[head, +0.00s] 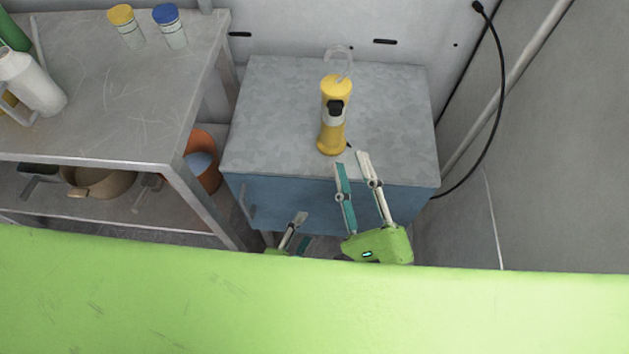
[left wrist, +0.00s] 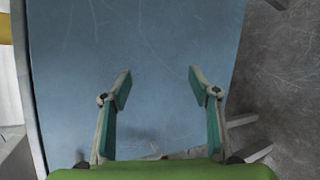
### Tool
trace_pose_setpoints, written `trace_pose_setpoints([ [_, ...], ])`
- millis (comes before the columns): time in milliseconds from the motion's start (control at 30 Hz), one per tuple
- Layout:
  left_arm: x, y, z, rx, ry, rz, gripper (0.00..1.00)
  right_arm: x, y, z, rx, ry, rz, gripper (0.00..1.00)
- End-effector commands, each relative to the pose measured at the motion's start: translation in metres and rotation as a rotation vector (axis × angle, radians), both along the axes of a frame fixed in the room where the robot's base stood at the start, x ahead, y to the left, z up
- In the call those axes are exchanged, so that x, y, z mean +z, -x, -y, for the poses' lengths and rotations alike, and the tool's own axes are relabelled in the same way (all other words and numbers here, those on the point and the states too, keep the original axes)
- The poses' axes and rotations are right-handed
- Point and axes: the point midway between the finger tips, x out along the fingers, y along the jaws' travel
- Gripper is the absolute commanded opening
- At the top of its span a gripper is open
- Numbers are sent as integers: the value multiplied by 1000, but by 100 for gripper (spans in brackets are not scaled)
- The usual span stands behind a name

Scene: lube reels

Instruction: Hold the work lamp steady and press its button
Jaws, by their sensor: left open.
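The yellow work lamp (head: 331,135) stands upright on the grey top of a blue cabinet, with a pale loop above it. It has a grey band and a black part (head: 336,107) facing me; I cannot tell whether this is its button. My right gripper (head: 351,163) is open and empty at the cabinet's front edge, just short of the lamp's base and apart from it. My left gripper (head: 298,229) is low in front of the cabinet, partly hidden by my green body. In the left wrist view it (left wrist: 158,80) is open and empty, facing a blue surface.
The cabinet top (head: 270,110) is otherwise clear. A metal table (head: 120,80) at left holds a yellow-capped jar (head: 130,30), a blue-capped jar (head: 172,30) and a white bottle (head: 32,85). An orange bucket (head: 205,165) sits between table and cabinet. A black cable (head: 502,90) hangs at right.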

Motion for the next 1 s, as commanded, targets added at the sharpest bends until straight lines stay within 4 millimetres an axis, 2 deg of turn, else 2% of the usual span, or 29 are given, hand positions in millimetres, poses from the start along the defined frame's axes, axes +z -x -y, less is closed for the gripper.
trace_pose_setpoints([
  [33, 30, -7, 10, 55, 150, 13, 56, 0, 0, 0, 0, 0, 0, 28],
  [200, 121, -23, 29, 227, 672, 13, 56, 0, 0, 0, 0, 0, 0, 28],
  [300, 165, -28, 32, 297, 924, -3, 56, 0, 0, 0, 0, 0, 0, 28],
  [400, 196, -31, 32, 346, 1109, -19, 56, 0, 0, 0, 0, 0, 0, 28],
  [500, 214, -33, 31, 371, 1219, -31, 56, 0, 0, 0, 0, 0, 0, 28],
  [667, 223, -41, 32, 386, 1277, -38, 56, 0, 0, 0, 0, 0, 0, 28],
  [767, 223, -53, 34, 386, 1278, -37, 56, 0, 0, 0, 0, 0, 0, 28],
  [1000, 223, -99, 44, 385, 1275, -34, 56, 0, 0, 0, 0, 0, 0, 28],
])
